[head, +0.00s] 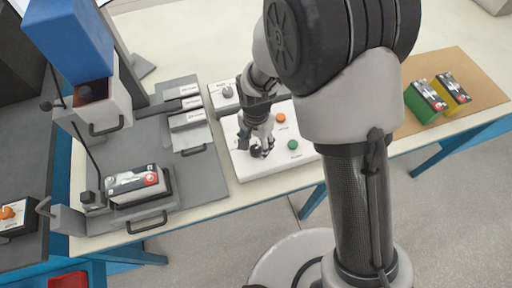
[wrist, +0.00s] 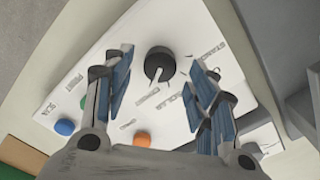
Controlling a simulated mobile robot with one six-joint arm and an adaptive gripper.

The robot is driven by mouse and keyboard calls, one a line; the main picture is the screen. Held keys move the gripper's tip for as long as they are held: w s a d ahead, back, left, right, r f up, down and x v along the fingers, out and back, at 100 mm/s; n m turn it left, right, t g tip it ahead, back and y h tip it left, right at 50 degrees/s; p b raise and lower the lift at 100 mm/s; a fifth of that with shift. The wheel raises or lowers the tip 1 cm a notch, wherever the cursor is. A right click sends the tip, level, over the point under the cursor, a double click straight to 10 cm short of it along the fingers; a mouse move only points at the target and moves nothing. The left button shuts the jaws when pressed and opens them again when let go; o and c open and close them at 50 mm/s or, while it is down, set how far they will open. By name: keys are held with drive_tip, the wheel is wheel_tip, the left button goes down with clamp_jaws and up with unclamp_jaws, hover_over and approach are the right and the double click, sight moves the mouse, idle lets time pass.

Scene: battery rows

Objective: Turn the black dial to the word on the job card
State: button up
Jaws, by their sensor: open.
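The black dial (wrist: 160,64) is a round knob with a white pointer line, set on a white panel (wrist: 215,80) with printed words around it. In the wrist view the pointer runs toward the lower left of the picture. My gripper (wrist: 163,58) is open, with one finger on each side of the dial and gaps between. In the head view my gripper (head: 259,150) is low over the white panel (head: 245,172) and mostly hides the dial. I cannot pick out a readable job card.
An orange button (head: 280,118) and a green button (head: 292,145) sit on the panel; a blue button (wrist: 64,127) shows too. A grey knob (head: 227,92) is behind. A battery (head: 133,184) stands left, with green (head: 420,103) and yellow (head: 450,90) batteries right.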

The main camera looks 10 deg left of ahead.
drive_tip(key=shift+f, duration=1)
drive_tip(key=c, duration=1.1)
